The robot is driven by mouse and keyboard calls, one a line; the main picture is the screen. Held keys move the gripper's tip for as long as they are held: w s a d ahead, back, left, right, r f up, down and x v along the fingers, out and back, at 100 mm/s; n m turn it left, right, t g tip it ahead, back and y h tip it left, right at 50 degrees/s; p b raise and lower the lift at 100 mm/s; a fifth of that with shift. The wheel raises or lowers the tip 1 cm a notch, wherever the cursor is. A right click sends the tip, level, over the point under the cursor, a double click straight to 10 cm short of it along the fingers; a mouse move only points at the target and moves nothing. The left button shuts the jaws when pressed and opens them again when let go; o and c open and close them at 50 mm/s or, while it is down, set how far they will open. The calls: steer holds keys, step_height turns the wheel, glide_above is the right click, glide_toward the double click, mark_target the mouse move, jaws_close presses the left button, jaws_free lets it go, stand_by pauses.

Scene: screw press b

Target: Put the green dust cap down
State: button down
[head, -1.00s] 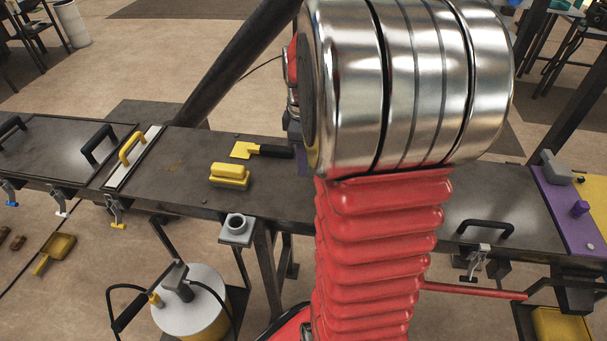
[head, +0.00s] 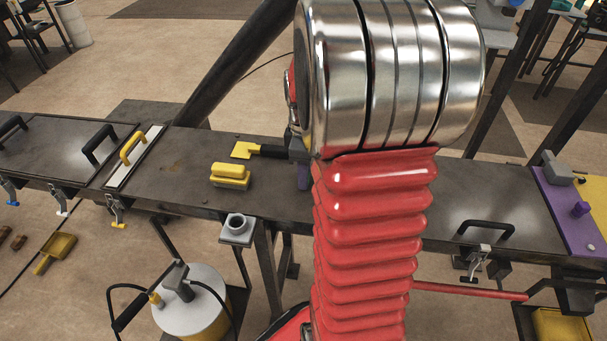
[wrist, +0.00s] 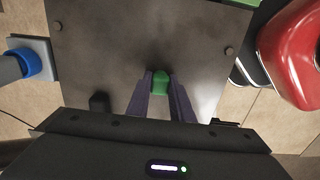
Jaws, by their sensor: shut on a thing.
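The green dust cap (wrist: 160,82) is between the purple fingertips of my gripper (wrist: 160,79) in the wrist view. The gripper is shut on it. Below the cap in the wrist view is a dark metal plate (wrist: 120,40) with bolts near its edges. I cannot tell whether the cap touches the plate or is held above it. In the head view my arm covers the cap.
On the bench, a yellow block (head: 230,175) and a yellow-bladed tool with a black handle (head: 246,149) lie left of my gripper. A grey socket (head: 237,229) sits at the front edge. A purple plate (head: 570,215) is at far right. Bench left of my arm has bare room.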

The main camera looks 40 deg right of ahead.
steer(key=c, duration=1.6)
jaws_free()
steer(key=shift+o, duration=0.2)
step_height(320, 180, up, 12)
steer(key=s+a+r+m+t, duration=0.1)
steer(key=s+a+m+t, duration=0.1)
steer(key=a, duration=1)
steer(key=s+a+r+m+t, duration=0.1)
steer(key=s+a+m+t, duration=0.2)
steer(key=a, duration=1)
steer(key=s+m, duration=0.2)
steer(key=s, duration=0.1)
steer(key=shift+s+a+m+t, duration=0.25)
steer(key=shift+m+t, duration=0.05)
